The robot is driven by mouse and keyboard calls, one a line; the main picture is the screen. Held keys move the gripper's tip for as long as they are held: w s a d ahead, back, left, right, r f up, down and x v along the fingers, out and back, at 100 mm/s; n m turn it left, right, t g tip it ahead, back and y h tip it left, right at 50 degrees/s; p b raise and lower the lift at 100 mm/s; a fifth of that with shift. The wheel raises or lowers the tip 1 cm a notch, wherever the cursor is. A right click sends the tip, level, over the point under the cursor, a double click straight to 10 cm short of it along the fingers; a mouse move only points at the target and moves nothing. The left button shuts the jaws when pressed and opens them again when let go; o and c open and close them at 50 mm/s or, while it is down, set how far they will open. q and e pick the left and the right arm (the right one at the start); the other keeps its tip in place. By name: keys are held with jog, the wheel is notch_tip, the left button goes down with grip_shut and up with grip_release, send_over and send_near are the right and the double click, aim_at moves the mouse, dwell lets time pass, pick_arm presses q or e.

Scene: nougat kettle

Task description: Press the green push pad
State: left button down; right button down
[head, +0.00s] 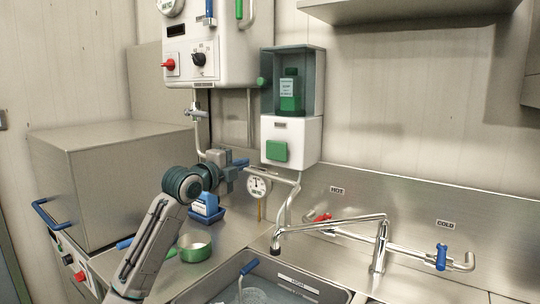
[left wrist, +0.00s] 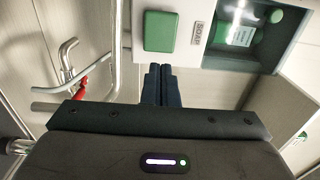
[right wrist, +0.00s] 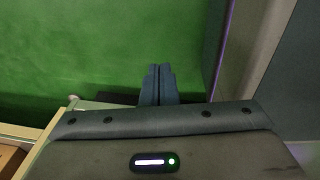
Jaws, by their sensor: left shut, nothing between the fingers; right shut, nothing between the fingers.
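The green push pad (head: 277,151) is a square button on the front of a white dispenser (head: 307,137) mounted on the wall, below a clear case with a green bottle (head: 290,92). My left gripper (head: 241,163) is shut and empty, to the left of the pad and a little below it in the head view. In the left wrist view the pad (left wrist: 161,31) lies just beyond the shut fingertips (left wrist: 160,68), with a visible gap in the picture. My right gripper (right wrist: 160,70) is shut and empty in the right wrist view, away from the dispenser, over a green surface.
A white boiler (head: 215,45) hangs at upper left. The sink (head: 262,284) and tap (head: 335,224) are at lower right. A green pot (head: 196,247) and a blue holder (head: 206,214) stand on the counter.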

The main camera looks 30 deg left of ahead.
pick_arm(q)
jog(key=p, duration=0.3)
send_near(276, 152)
jog(key=w, duration=0.3)
jog(key=w+p, duration=0.1)
jog(key=w, duration=0.1)
jog(key=shift+w+d+r, duration=0.15)
jog(key=shift+d+r, duration=0.05)
jog(key=shift+d, duration=0.2)
jog(key=shift+w+d+p, duration=0.1)
jog(key=shift+w+p, duration=0.35)
jog(key=shift+w, duration=0.15)
jog(key=shift+w+f, duration=0.15)
